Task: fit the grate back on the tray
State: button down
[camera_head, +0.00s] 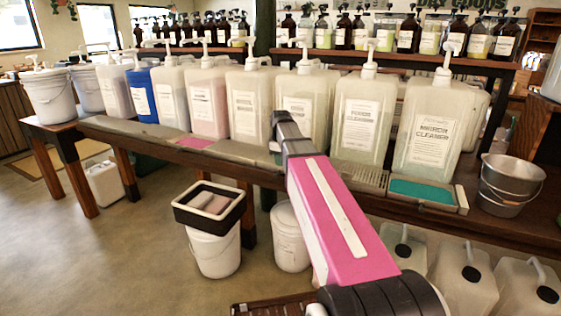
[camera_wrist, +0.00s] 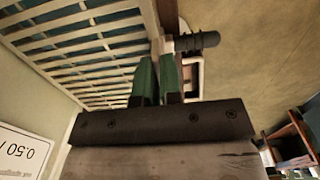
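My gripper (camera_wrist: 158,72) shows two green fingers close together in the wrist view, with a narrow gap between them. A pale slatted grate (camera_wrist: 88,50) lies beside them at upper left, with teal showing through its slats. Its pale edge runs up to the fingertips; I cannot tell whether they pinch it. In the head view my gripper (camera_head: 275,147) is at the shelf's front edge, mostly hidden by my arm. A tray with a bare teal bottom (camera_head: 422,191) sits at right, in front of the MIRROR CLEANER jug. A slatted tray (camera_head: 365,178) is left of it.
Large pump jugs (camera_head: 361,125) line the shelf behind the trays. A metal bucket (camera_head: 508,180) stands right of the teal tray. Below are a white bucket (camera_head: 216,254) under a black-rimmed bin (camera_head: 208,218), and several jugs (camera_head: 462,279). The floor at left is open.

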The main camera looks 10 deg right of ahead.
jog(key=c, duration=1.2)
grip_release()
